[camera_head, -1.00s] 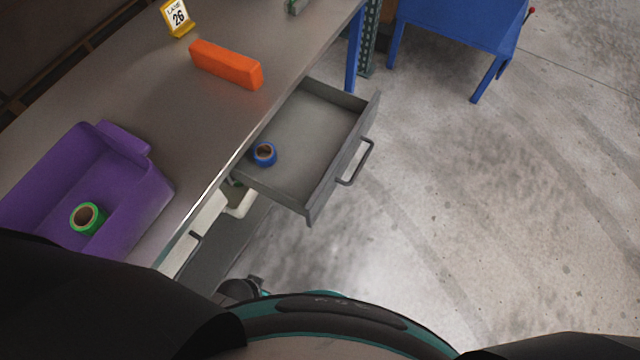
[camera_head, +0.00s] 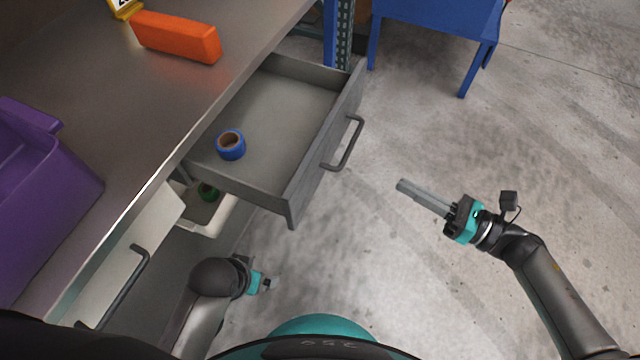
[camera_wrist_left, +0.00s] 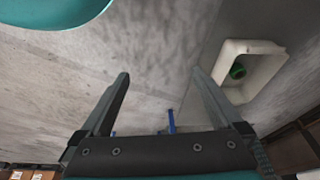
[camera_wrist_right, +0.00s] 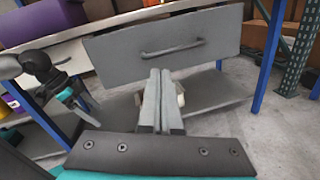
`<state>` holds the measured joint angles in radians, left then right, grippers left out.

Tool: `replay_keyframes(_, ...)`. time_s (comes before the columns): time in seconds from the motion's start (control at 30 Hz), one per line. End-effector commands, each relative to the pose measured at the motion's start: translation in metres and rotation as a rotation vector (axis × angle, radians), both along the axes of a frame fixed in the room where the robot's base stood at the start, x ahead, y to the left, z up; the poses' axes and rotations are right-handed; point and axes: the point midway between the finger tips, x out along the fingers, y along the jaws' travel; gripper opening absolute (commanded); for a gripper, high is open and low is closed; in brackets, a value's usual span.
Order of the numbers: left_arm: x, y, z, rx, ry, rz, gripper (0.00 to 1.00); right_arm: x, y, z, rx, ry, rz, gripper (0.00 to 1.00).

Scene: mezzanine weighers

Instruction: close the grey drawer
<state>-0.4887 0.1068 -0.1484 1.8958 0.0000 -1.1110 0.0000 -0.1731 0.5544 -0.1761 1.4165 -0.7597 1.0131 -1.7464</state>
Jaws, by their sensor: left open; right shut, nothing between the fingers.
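The grey drawer (camera_head: 270,120) stands pulled out from under the metal bench, with a blue tape roll (camera_head: 231,145) inside it. Its handle (camera_head: 347,143) is on the front panel. In the right wrist view the drawer front (camera_wrist_right: 165,45) faces me, beyond the fingers. My right gripper (camera_head: 402,186) is shut and empty, apart from the drawer, out in front of its handle side. It also shows in the right wrist view (camera_wrist_right: 160,75). My left gripper (camera_wrist_left: 160,82) is open and empty; in the head view it is low beside the bench, its fingers barely visible.
On the bench (camera_head: 150,90) are an orange block (camera_head: 175,36) and a purple bin (camera_head: 45,190). A white drawer (camera_head: 120,250) is below, and a pale tray (camera_head: 205,215) holds a green roll (camera_head: 208,191). A blue table (camera_head: 440,15) stands behind. The floor right of the drawer is clear.

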Motion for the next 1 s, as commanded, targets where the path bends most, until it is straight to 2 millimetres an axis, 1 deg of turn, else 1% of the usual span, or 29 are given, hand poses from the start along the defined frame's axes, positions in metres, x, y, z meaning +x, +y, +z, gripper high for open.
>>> replay_keyframes(0.03,0.003,0.000,-0.001,-0.001,-0.010,0.001,1.00,-0.006,0.004,-0.002,-0.044,-0.084,0.060,0.00)
replay_keyframes(0.1,0.004,0.000,0.005,-0.001,-0.016,0.001,1.00,-0.014,0.009,0.002,-0.088,-0.177,0.123,0.00)
replay_keyframes(0.2,0.005,0.000,0.011,-0.001,-0.019,0.002,1.00,-0.020,0.013,0.005,-0.122,-0.252,0.173,0.00)
replay_keyframes(0.3,0.006,0.000,0.014,-0.002,-0.022,0.002,1.00,-0.021,0.018,0.007,-0.131,-0.276,0.189,0.00)
replay_keyframes(0.37,0.006,0.000,0.015,-0.002,-0.023,0.002,1.00,-0.018,0.023,0.008,-0.130,-0.277,0.188,0.00)
replay_keyframes(0.47,0.007,0.000,0.017,-0.003,-0.027,0.002,1.00,-0.013,0.038,0.008,-0.126,-0.275,0.187,0.00)
replay_keyframes(0.8,0.010,-0.001,0.031,-0.006,-0.048,0.003,1.00,0.013,0.106,0.007,-0.126,-0.273,0.185,0.00)
replay_keyframes(0.9,0.012,-0.001,0.035,-0.008,-0.057,0.004,1.00,0.018,0.122,0.007,-0.126,-0.272,0.184,0.00)
replay_keyframes(1.0,0.013,-0.002,0.040,-0.009,-0.064,0.003,1.00,0.023,0.134,0.007,-0.125,-0.270,0.183,0.00)
